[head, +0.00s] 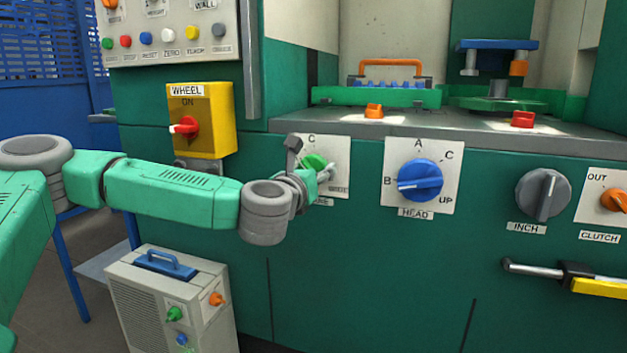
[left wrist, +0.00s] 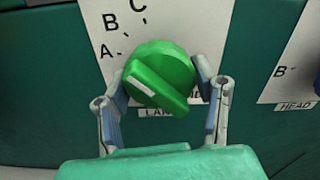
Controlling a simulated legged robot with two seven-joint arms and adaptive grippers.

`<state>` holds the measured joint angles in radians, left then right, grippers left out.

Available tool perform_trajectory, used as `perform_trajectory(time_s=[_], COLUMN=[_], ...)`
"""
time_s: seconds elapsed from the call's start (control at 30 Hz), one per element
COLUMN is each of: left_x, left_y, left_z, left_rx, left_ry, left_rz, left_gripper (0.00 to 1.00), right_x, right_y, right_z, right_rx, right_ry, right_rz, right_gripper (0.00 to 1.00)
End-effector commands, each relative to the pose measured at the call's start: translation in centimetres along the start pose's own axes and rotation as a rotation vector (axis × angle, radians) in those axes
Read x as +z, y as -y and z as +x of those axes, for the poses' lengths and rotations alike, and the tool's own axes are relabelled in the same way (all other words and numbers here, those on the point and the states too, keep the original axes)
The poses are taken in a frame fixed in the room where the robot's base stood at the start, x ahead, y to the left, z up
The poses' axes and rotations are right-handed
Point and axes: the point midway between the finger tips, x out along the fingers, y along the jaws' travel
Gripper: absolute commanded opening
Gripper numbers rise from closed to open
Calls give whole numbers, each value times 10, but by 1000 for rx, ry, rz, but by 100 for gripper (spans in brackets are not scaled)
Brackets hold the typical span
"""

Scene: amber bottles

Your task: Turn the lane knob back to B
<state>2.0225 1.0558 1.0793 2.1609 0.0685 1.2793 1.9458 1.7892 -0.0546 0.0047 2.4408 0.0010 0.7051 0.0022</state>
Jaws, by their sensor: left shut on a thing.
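The green lane knob (left wrist: 165,72) sits on a white plate (left wrist: 205,22) marked A, B and C. Its white pointer mark is on the left end of its ridge and points up-left, nearest to A and a little below it. My left gripper (left wrist: 162,88) is shut on the knob, with one blue-padded finger on each side. The plate's lower label is partly hidden by the knob and a finger. In the head view the knob (head: 313,161) is partly hidden by my left gripper (head: 315,175). My right gripper is not in view.
The blue head knob (head: 420,180) is on the plate to the right, with the grey inch knob (head: 543,194) beyond it. A yellow wheel switch box (head: 218,120) is at the left. A beige unit (head: 170,300) stands below my left arm.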

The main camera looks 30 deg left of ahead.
Motion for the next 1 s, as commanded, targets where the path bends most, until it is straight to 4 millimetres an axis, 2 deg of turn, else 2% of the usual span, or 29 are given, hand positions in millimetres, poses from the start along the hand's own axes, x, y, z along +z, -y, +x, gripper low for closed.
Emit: perform_trajectory(time_s=[0.03,0.53,0.57,0.6,0.63,0.87,1.0], left_x=[-8,-7,-7,-7,-6,-2,-2], left_y=[-2,-2,-2,-2,-2,-1,0], left_z=[0,0,0,0,0,-1,-10], left_rx=[2,4,4,4,4,2,1], left_ry=[-16,-16,-16,-15,-14,-6,-5], left_rz=[-7,-26,-25,-25,-25,-26,-27], left_gripper=[24,24,56,70,75,75,75], right_x=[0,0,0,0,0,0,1], right_y=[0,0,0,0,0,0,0], right_z=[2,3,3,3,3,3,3], right_rx=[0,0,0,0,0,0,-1], right_ry=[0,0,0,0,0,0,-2], right_rz=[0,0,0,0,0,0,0], right_gripper=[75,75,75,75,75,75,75])
